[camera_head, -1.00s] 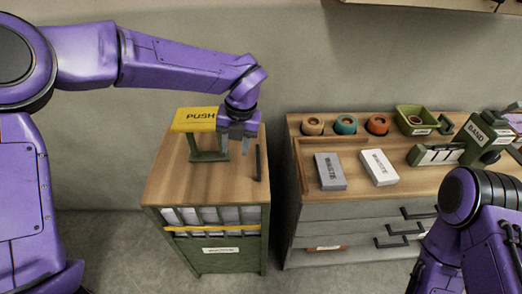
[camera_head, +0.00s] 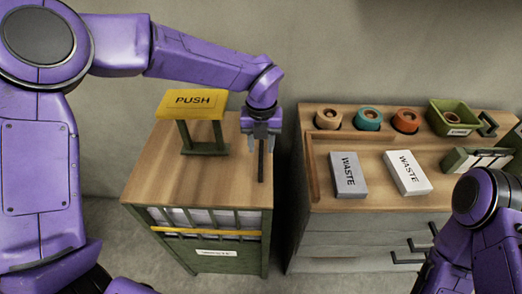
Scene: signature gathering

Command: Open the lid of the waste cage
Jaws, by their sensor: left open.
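The waste cage (camera_head: 222,263) is a green barred box with a wooden lid (camera_head: 155,180) lying flat and shut on top. A slim black handle (camera_head: 262,167) stands near the lid's right edge. A yellow plate marked PUSH (camera_head: 194,103) sits on a green stand on the lid. My left gripper (camera_head: 262,148) is open, pointing down at the black handle, its fingers at the handle's far end. I cannot tell whether they touch it. My right arm shows at the lower right, its gripper out of the picture.
A drawer cabinet (camera_head: 345,226) stands to the right across a narrow dark gap. On it lie a grey WASTE block (camera_head: 348,176), a white WASTE block (camera_head: 407,173), several round rolls and a green bin (camera_head: 454,118). A wall is close behind.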

